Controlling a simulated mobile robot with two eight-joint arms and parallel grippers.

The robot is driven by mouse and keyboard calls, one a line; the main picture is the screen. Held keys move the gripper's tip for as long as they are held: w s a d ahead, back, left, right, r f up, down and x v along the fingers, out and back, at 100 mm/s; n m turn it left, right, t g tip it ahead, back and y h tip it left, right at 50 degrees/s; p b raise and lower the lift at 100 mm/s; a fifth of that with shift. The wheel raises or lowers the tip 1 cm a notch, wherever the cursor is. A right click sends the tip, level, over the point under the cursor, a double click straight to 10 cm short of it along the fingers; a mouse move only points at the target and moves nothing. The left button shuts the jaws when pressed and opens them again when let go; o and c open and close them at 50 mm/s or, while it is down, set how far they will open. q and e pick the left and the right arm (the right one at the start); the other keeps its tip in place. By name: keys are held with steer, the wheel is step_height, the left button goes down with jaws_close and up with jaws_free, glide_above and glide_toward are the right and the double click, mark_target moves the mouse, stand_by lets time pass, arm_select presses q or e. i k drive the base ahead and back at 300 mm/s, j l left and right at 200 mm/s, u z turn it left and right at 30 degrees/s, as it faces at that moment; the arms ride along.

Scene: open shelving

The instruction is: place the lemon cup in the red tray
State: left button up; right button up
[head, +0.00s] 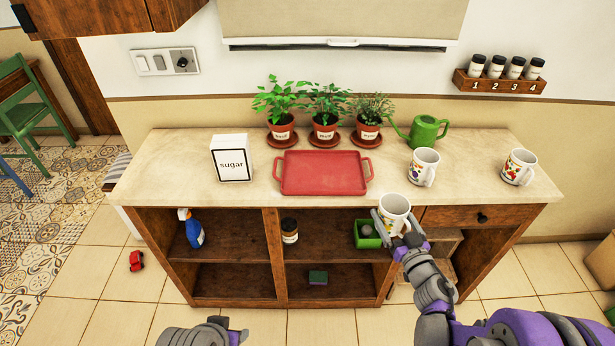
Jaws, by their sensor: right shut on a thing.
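The red tray (323,173) lies flat and empty on the middle of the countertop. My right gripper (397,229) is shut on a white cup (393,208) with a coloured print and holds it upright at the counter's front edge, right of the tray and apart from it. The print is too small and partly covered to tell whether it is a lemon. Two more white printed cups, a middle one (423,168) and a right one (519,167), stand on the counter. My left gripper (238,332) shows only partly at the bottom edge, away from the counter.
Several potted plants (324,108) stand behind the tray, and a green watering can (422,132) stands behind the middle cup. A sugar box (231,158) is left of the tray. Below are open shelves with a spray bottle (191,229), a jar (290,230) and a green box (366,240).

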mark_target(343, 176)
steer(key=k+j, duration=0.1)
steer(key=j, duration=0.5)
steer(key=k+j, duration=0.15)
steer(key=j, duration=0.15)
steer(key=i+j, duration=0.15)
steer(key=j, duration=0.15)
steer(key=i+j, duration=0.15)
steer(key=j, duration=0.15)
steer(key=i+l, duration=0.1)
steer(key=i, duration=0.4)
